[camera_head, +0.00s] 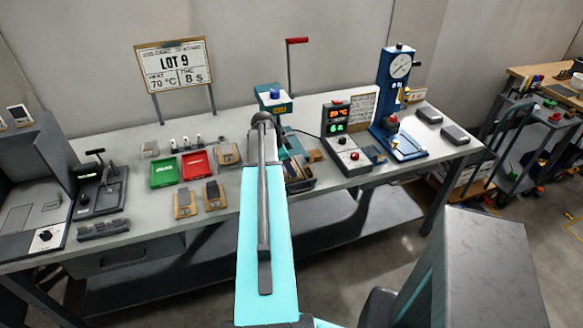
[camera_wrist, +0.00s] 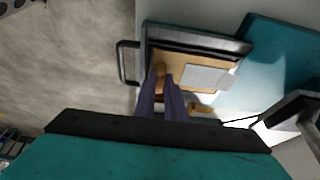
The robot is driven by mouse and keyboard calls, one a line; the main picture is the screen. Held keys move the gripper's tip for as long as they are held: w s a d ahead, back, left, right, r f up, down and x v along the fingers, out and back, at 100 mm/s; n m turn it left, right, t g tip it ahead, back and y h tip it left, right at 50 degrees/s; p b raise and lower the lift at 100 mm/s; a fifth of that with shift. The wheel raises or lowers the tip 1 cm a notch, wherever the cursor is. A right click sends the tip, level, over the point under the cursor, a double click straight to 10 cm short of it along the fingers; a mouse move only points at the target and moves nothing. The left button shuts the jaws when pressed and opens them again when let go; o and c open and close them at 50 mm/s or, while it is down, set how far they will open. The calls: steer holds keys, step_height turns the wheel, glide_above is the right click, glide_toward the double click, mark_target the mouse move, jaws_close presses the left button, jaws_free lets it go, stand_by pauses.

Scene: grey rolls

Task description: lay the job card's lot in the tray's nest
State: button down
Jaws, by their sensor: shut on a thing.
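The job card (camera_head: 173,66) on its stand reads LOT 9, 70 °C, 8 s. In the wrist view, my gripper (camera_wrist: 168,78) is shut on the near edge of a tan board (camera_wrist: 205,48) that carries a light grey pad (camera_wrist: 206,78). The board is over or in a dark tray (camera_wrist: 200,35) with a loop handle (camera_wrist: 124,62) at its left. I cannot tell whether the board rests in the nest. The tray (camera_head: 300,186) shows partly behind my arm in the head view. No lot number on the held board is readable.
A teal press (camera_head: 272,98) with a red-handled lever, a display box (camera_head: 341,135) and a blue gauge stand (camera_head: 393,90) stand behind and right.

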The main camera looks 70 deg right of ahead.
steer(key=shift+f, duration=0.2)
steer(key=c, duration=1.8)
jaws_free()
steer(key=shift+r, duration=0.3)
steer(key=shift+b+v, duration=1.6)
steer(key=shift+v, duration=4.3)
